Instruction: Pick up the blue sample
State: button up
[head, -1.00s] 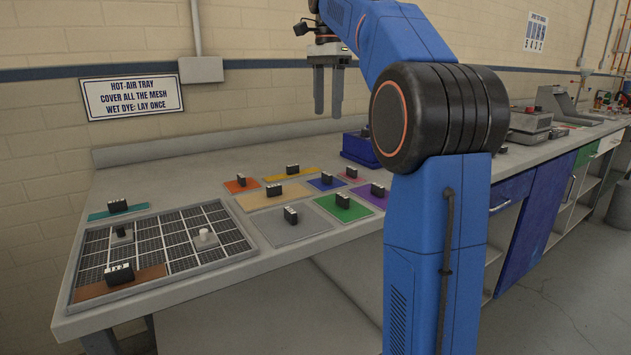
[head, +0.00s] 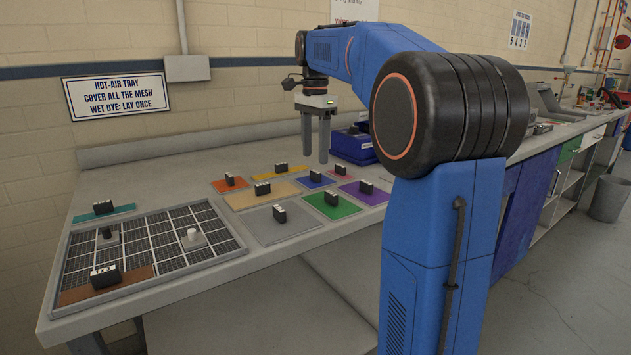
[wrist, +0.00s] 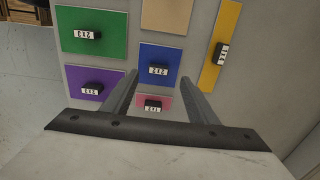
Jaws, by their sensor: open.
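The blue sample (head: 322,184) is a small flat blue square with a black labelled grip block on top. It lies on the grey bench among other coloured samples. In the wrist view the blue sample (wrist: 160,51) lies between and just beyond my fingertips, its block upright near the middle. My gripper (head: 316,160) points straight down above the bench, open and empty, with its fingertips over the area of the blue sample. In the wrist view my gripper (wrist: 158,78) shows both fingers apart, with the pink sample (wrist: 152,102) visible between them.
Green (wrist: 92,22), purple (wrist: 95,72), yellow (wrist: 231,22) and tan (wrist: 167,13) samples lie close around, each separate. A grey sample (head: 290,232) and a mesh tray (head: 235,252) are left of them. A blue bin (head: 345,154) stands behind.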

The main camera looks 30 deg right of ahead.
aim_at(315, 171)
jog(key=f, duration=0.4)
jog(key=shift+s+f, duration=0.2)
jog(key=shift+f, duration=0.2)
jog(key=c, duration=1.2)
jog(key=shift+o, duration=0.2)
jog(key=shift+r, duration=0.1)
